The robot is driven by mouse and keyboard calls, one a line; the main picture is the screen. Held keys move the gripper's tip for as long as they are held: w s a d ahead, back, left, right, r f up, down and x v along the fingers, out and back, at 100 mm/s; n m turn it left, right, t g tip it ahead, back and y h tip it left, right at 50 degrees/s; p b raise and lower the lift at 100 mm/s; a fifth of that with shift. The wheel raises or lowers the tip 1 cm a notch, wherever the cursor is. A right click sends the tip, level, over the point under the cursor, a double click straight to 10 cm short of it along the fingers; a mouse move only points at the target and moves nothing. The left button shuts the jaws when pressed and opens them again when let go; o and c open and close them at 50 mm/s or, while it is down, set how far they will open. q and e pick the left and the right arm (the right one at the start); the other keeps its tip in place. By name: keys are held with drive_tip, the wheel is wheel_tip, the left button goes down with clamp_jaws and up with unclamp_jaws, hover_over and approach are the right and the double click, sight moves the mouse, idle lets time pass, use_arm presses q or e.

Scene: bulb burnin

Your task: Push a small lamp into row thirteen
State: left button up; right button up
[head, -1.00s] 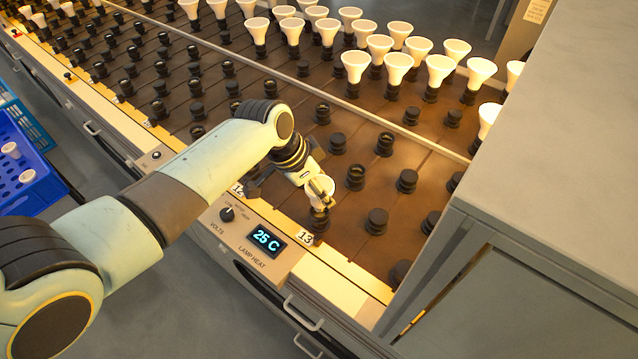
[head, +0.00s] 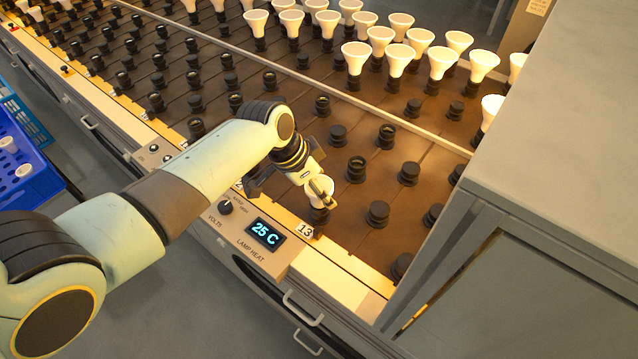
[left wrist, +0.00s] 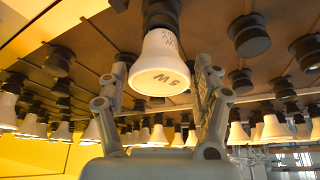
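A small white lamp (head: 321,187) stands over a black socket (head: 319,214) in the front of the row by the 13 label (head: 305,231). In the left wrist view the lamp (left wrist: 160,68) shows its marked face, with its neck at a black socket (left wrist: 160,14). My left gripper (head: 315,182) is at the lamp in the head view. In the left wrist view its two fingers (left wrist: 164,72) are spread either side of the lamp, with a gap on the right. How deep the lamp sits is hidden. My right gripper is out of view.
Rows of black sockets fill the brown rack (head: 300,245). Several white lamps (head: 397,60) stand beyond the rail. A grey cabinet (head: 560,180) closes off the right. The lamp heat display (head: 265,234) reads 25 C. A blue crate (head: 22,165) with lamps is at left.

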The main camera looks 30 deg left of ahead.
use_arm(q)
drive_tip(key=shift+o, duration=1)
drive_tip(key=shift+r, duration=0.1)
drive_tip(key=v, duration=1.2)
